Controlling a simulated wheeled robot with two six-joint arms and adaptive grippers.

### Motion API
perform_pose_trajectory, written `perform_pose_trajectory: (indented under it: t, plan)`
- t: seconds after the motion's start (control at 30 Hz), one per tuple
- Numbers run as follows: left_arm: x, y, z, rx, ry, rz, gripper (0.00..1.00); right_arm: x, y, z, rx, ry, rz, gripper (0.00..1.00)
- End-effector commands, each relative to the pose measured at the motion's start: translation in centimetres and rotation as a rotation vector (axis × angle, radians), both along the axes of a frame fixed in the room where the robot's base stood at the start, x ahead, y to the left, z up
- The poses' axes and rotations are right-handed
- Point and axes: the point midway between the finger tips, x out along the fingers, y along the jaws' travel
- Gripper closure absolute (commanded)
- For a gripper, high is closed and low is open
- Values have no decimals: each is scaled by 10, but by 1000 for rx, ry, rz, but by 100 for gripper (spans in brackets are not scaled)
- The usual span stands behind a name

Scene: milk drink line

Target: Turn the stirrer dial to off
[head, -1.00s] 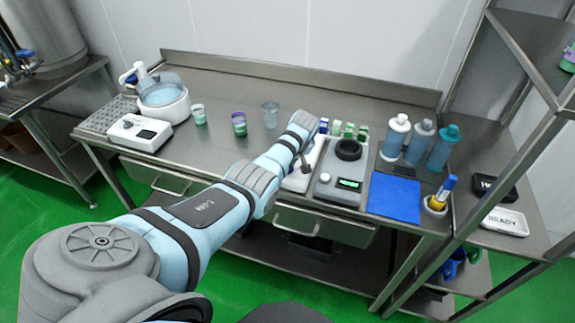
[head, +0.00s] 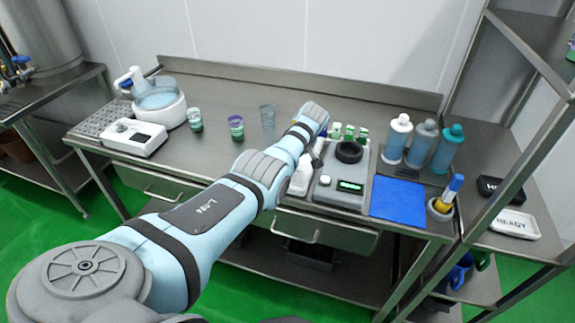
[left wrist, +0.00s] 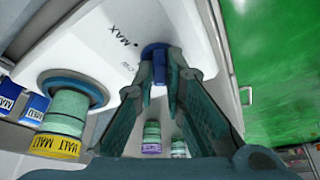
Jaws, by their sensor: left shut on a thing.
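The stirrer dial is a blue knob (left wrist: 155,52) on a white housing (left wrist: 100,35) in the left wrist view. "MAX" with a dot is printed beside it, with a smaller mark that I cannot read surely. My left gripper (left wrist: 160,84) has its two dark fingers closed in on the blue knob. The fingers hide part of the knob, and I cannot read where it points. In the head view the white stirrer base (head: 300,182) shows partly beneath my left arm, which hides the dial. My right gripper is not in view.
A grey device with a green display (head: 351,186) stands just right of the stirrer. Several green-labelled jars (head: 349,131) are behind it. A blue mat (head: 397,198) and bottles (head: 422,143) are farther right. Cups (head: 236,128) stand left of the arm.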

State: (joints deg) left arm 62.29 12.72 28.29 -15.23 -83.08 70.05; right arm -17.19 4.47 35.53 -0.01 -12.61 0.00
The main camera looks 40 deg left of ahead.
Motion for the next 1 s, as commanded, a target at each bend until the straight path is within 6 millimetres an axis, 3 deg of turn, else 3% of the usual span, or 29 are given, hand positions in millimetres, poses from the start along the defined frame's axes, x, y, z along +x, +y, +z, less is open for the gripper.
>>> perform_pose_trajectory:
  t: [0.07,0.1,0.2,0.67,0.77,1.0]
  plan:
    - [-3,0,-3,-2,10,4,100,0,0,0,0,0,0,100]
    - [-3,0,-3,-2,10,4,83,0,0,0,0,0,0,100]
    - [-2,0,-3,-2,9,3,69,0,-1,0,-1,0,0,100]
    - [0,-3,6,0,1,-2,69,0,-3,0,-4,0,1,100]
    - [0,-10,20,0,-2,-3,69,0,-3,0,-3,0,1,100]
    - [-6,-35,81,-3,1,-3,69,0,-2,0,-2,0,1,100]
